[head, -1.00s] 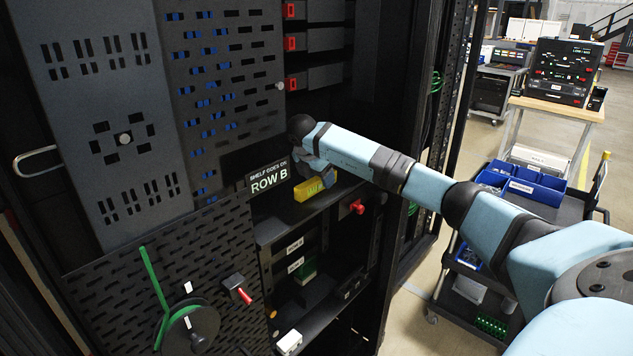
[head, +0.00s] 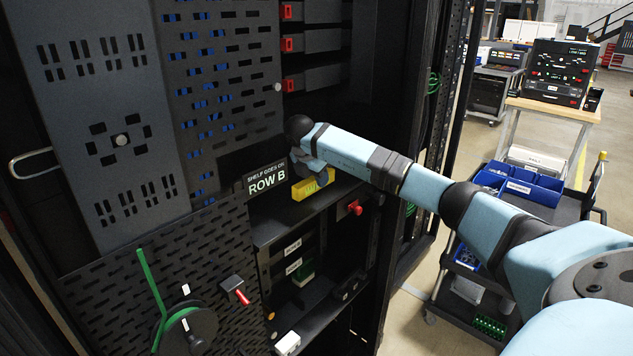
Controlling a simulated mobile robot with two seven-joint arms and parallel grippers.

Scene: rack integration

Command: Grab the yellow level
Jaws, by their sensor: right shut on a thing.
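The yellow level (head: 305,190) is on or just above a dark shelf in the rack, right beside the "Shelf goes on Row B" sign. My right gripper (head: 318,176) reaches in from the right and is shut on the level. The arm's wrist and the jaws hide part of the level's upper right side. I cannot tell whether the level touches the shelf. My left gripper is not in view.
The "Row B" sign (head: 267,181) stands close to the left of the level. A red knob (head: 355,207) sits to its right. A green cable reel (head: 186,328) hangs at lower left. A cart with blue bins (head: 520,188) stands at right.

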